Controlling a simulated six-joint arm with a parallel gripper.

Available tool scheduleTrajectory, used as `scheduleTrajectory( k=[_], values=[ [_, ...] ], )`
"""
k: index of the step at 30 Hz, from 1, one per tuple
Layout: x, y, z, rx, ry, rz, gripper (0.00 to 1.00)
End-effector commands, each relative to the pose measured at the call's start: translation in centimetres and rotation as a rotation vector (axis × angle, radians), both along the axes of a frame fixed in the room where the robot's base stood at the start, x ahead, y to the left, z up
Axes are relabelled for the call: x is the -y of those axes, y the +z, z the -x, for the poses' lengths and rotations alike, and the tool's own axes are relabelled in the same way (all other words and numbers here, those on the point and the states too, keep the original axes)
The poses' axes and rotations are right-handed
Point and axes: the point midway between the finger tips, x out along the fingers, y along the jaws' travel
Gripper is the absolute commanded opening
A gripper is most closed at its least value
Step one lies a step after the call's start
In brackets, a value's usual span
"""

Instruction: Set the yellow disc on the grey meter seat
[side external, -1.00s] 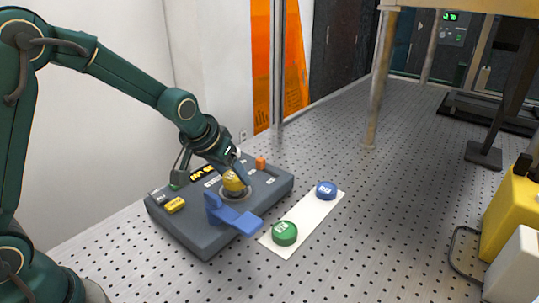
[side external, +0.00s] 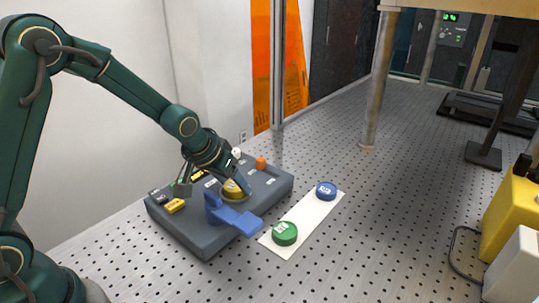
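The yellow disc (side external: 232,190) is at the round seat on top of the grey meter (side external: 205,238), low and nearly level. Whether it rests fully on the seat is hard to see, as the disc covers most of the seat. My gripper (side external: 234,181) reaches down to the disc from the upper left. One finger shows against the disc's right side, and the fingers appear shut on it. The far finger is hidden.
A blue lever (side external: 236,217) sticks out at the meter's front. An orange knob (side external: 261,163) and a yellow button (side external: 175,206) stand on its top. Green (side external: 285,233) and blue (side external: 326,190) discs lie on a white strip (side external: 305,219).

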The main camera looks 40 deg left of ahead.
Motion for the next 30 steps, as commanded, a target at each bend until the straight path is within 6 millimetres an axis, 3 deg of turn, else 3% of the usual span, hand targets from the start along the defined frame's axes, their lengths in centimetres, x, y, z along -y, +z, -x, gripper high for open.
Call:
scheduleTrajectory(
  k=[1,5,21,30],
  values=[
    [0.0,-0.8,0.0,-0.010,-0.001,0.002,0.93],
    [0.0,-0.1,0.0,-0.007,-0.001,0.001,0.93],
    [0.6,7.3,3.8,-0.003,-0.001,0.001,0.93],
    [0.9,10.3,5.6,-0.006,-0.001,0.001,0.93]
  ],
)
